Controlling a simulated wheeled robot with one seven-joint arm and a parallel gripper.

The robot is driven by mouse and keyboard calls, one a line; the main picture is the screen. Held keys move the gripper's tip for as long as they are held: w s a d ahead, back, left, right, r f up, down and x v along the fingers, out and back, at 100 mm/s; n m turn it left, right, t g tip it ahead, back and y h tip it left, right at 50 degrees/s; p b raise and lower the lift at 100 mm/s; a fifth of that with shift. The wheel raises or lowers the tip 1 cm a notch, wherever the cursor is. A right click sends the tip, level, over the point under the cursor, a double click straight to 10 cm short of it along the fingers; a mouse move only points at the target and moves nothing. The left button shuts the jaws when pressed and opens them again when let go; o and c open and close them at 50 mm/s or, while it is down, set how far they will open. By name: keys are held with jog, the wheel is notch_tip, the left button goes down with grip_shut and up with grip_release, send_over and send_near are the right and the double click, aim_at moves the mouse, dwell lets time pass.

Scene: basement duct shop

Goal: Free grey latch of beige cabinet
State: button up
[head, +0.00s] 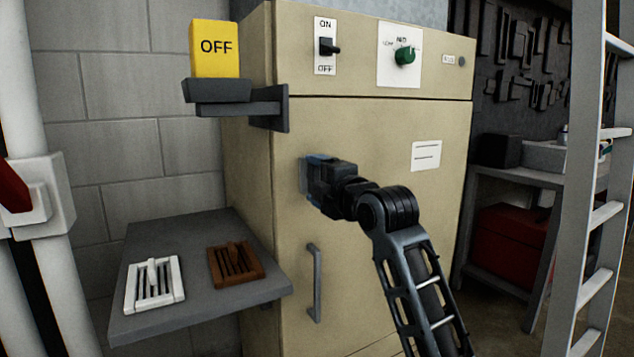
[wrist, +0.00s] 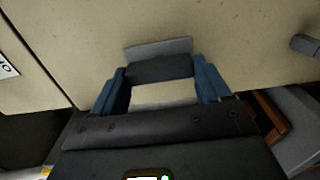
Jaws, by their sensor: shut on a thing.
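The beige cabinet (head: 370,130) stands in the middle of the head view, its door closed. The grey latch (wrist: 158,47) shows in the wrist view as a flat grey plate with a darker part below it, against the beige face. My gripper (wrist: 160,80) has its blue fingers on either side of the latch's dark part and is shut on it. In the head view my gripper (head: 318,178) is at the door's left edge, above the grey door handle (head: 315,283), and hides most of the latch. I cannot tell whether the latch is turned.
A grey shelf (head: 200,305) at left bears a white grille (head: 155,285) and a brown grille (head: 235,264). A yellow OFF sign (head: 215,48) stands on a bracket above. A switch (head: 327,46) and green knob (head: 405,55) top the cabinet. A ladder (head: 585,150) stands right.

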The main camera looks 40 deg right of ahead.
jog(key=o, duration=1)
jog(key=shift+v, duration=3.9)
